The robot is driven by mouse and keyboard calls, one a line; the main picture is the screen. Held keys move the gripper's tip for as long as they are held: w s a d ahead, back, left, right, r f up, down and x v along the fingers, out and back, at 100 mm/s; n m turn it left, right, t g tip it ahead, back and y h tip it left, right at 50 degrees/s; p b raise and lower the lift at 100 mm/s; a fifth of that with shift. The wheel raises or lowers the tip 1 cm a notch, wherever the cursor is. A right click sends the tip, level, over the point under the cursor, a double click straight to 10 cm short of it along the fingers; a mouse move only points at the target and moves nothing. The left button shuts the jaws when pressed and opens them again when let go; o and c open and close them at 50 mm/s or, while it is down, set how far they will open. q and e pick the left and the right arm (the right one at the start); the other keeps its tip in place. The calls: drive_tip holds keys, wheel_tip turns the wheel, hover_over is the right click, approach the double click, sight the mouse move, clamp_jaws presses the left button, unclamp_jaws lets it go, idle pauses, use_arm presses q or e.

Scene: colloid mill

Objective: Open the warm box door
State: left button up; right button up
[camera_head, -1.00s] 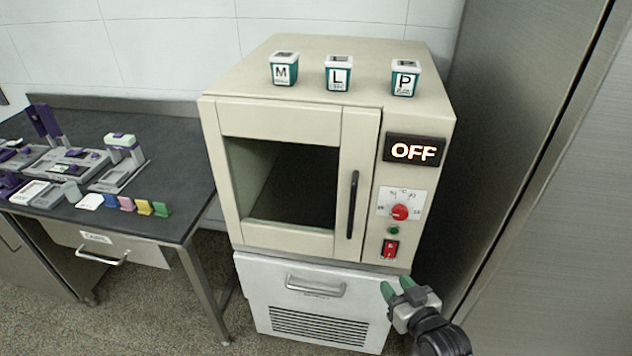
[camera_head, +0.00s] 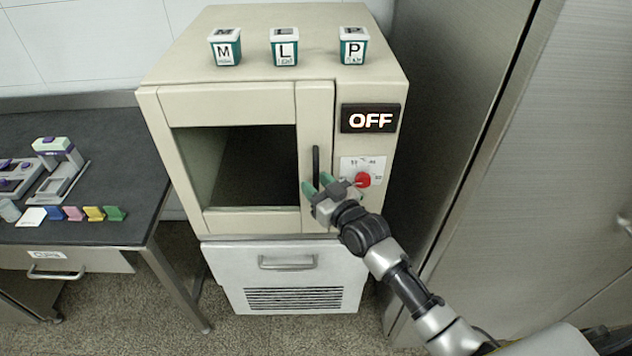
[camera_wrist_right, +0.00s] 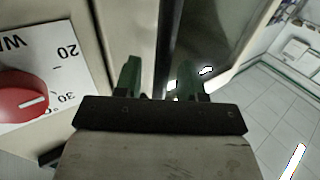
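The warm box (camera_head: 370,95) is a cream cabinet, and its door (camera_head: 230,90) with a dark window looks shut. A black vertical handle (camera_head: 316,160) is on the door's right side. My right gripper (camera_head: 317,184) is at the handle's lower part, and it hides the handle's lower end. In the right wrist view its green fingers (camera_wrist_right: 160,77) are apart, with the dark handle bar (camera_wrist_right: 163,42) showing between them. I cannot tell whether either finger touches the bar. My left gripper is out of view.
An OFF display (camera_head: 370,118) and a red dial (camera_head: 362,180) are right of the handle. Several labelled tubs, including the M tub (camera_head: 225,47), stand on top. A dark bench (camera_head: 110,190) is at left; a tall metal cabinet (camera_head: 540,170) is at right.

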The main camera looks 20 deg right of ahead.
drive_tip(key=shift+w, duration=0.25)
drive_tip(key=shift+a, duration=0.1)
clamp_jaws()
